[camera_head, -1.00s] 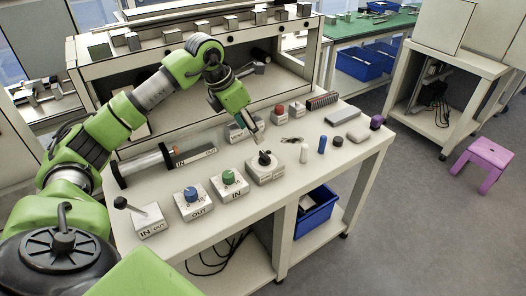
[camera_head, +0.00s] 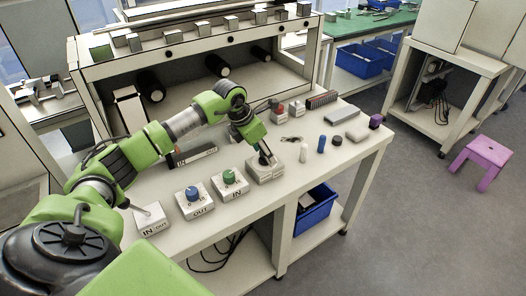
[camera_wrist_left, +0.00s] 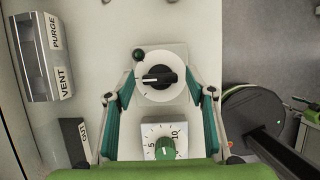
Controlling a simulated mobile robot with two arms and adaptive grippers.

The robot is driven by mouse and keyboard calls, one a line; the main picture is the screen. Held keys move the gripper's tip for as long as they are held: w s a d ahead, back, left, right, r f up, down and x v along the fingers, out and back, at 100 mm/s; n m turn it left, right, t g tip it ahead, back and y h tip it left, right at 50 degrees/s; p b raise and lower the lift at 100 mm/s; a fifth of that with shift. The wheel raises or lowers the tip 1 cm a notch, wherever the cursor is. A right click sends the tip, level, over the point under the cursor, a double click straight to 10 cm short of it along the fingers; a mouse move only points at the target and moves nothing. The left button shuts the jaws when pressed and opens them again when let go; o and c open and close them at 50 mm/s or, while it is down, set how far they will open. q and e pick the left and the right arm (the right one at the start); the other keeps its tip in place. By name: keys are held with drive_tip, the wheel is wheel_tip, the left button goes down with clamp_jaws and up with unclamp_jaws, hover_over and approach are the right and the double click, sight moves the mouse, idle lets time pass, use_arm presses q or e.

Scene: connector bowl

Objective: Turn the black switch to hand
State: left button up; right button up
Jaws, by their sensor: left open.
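The black switch (camera_head: 265,159) is a black knob on a grey-white box on the bench, right of the green knob. In the left wrist view the black switch (camera_wrist_left: 160,77) sits on a white round dial, its white mark pointing left. My left gripper (camera_wrist_left: 161,82) is open, with one finger on each side of the switch; I cannot tell whether they touch it. In the head view my left gripper (camera_head: 262,155) is low over the switch box and partly hides it. My right gripper is not in view.
A green knob (camera_head: 229,177) and a blue knob (camera_head: 192,193) stand left of the switch on their boxes. A lever box (camera_head: 150,219) is at the left. A white peg (camera_head: 303,153) and a blue peg (camera_head: 322,144) stand to the right. A PURGE/VENT box (camera_wrist_left: 45,55) lies to the left in the wrist view.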

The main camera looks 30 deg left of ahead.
use_arm(q)
drive_tip(key=c, duration=1.1)
drive_tip(key=shift+n, duration=0.4)
drive_tip(key=n, duration=0.1)
drive_tip(key=n+y+b, duration=0.1)
drive_tip(key=n, duration=0.1)
drive_tip(key=shift+d+n+t+y, duration=0.15)
drive_tip(key=shift+n+t+y, duration=0.15)
drive_tip(key=shift+d+n+y+b, duration=0.1)
drive_tip(key=shift+n+y+b, duration=0.75)
drive_tip(key=shift+n, duration=1.45)
drive_tip(key=o, duration=1.1)
